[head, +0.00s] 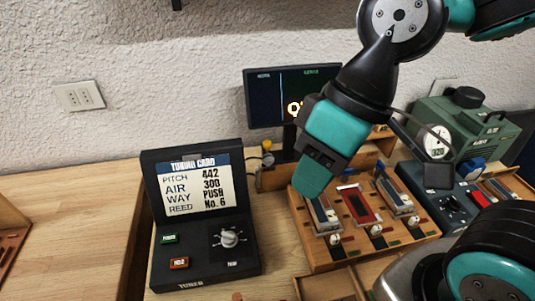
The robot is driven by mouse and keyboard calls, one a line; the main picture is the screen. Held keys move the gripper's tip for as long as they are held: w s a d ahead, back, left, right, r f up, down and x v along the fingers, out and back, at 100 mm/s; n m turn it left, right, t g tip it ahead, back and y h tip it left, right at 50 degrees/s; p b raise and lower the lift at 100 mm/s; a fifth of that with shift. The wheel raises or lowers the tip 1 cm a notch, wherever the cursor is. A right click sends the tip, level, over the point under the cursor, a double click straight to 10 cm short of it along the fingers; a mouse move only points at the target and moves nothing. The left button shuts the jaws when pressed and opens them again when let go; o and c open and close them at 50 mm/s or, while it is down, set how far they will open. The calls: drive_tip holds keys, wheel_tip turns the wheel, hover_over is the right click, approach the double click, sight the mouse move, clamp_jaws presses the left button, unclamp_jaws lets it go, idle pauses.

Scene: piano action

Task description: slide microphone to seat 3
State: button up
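My gripper (311,180) points down over the left end of a wooden board (318,248) with several reed-like blocks in a row. Its tip shows edge-on, so I cannot see whether the fingers are apart or whether they touch anything. A small grey and yellow round-headed piece (267,150) stands left of my gripper, at a wooden ledge (270,178) below the monitor; it may be the microphone, but it is too small to be sure. No seat number is readable. My gripper hides part of the ledge and the board's back left.
A black tuner box (205,230) with a card and knob stands left. A monitor (292,97) stands behind my gripper. A green machine with a dial (460,130) and a dark switch panel (445,190) are at right.

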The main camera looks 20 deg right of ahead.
drive_tip(key=o, duration=0.5)
drive_tip(key=w+d+b, duration=0.1)
drive_tip(key=w+b, duration=0.1)
drive_tip(key=w, duration=0.2)
drive_tip(key=w+d+f+t+b, duration=0.1)
drive_tip(key=w+b, duration=0.1)
drive_tip(key=w, duration=0.2)
drive_tip(key=w+f+t+b, duration=0.1)
drive_tip(key=w+b, duration=0.2)
drive_tip(key=w, duration=0.2)
drive_tip(key=shift+d+f, duration=0.15)
drive_tip(key=shift+d, duration=0.25)
drive_tip(key=shift+c, duration=0.2)
drive_tip(key=t+h+b, duration=0.2)
drive_tip(key=b, duration=0.3)
hover_over(268, 142)
drive_tip(key=s+d, duration=0.4)
drive_tip(key=s, duration=0.1)
drive_tip(key=shift+y, duration=0.3)
drive_tip(key=x, duration=1.1)
drive_tip(key=s+x, duration=0.1)
drive_tip(key=x, duration=0.4)
drive_tip(key=shift+w+f+p, duration=0.15)
drive_tip(key=shift+f+p, duration=0.15)
drive_tip(key=shift+f, duration=0.05)
clamp_jaws()
